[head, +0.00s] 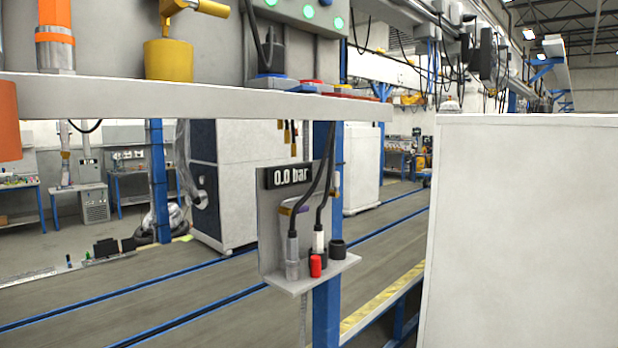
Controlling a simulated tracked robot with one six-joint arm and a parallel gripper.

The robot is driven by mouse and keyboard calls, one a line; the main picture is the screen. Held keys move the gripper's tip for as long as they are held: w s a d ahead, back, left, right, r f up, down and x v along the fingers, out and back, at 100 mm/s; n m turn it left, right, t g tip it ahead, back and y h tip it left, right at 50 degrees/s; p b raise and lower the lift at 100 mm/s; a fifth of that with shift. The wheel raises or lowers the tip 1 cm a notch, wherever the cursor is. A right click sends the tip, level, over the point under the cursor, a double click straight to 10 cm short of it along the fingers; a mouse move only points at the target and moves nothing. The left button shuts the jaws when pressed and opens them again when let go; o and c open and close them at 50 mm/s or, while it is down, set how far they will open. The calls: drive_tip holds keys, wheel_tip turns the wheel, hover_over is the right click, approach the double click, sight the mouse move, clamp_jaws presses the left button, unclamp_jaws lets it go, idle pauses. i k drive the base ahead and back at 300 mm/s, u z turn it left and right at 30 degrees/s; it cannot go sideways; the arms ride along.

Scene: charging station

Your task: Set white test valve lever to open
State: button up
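A small panel (268,225) on a blue post carries a dark display (285,176) reading 0.0 bar. A small pale fitting (337,184) shows at the panel's right edge. It may be the white test valve lever, but it is too small to tell its shape or position. My gripper is not in view.
The panel's shelf (325,273) holds a grey connector (292,258) and a white connector (318,240), both with black cables, a red cap (315,266) and a black cap (337,248). A pale beam (200,101) crosses above. A large white block (525,235) fills the right.

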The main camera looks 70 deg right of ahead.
sight(336, 179)
drive_tip(key=u, duration=1.4)
drive_tip(key=k, duration=2.4)
drive_tip(key=z, duration=1.05)
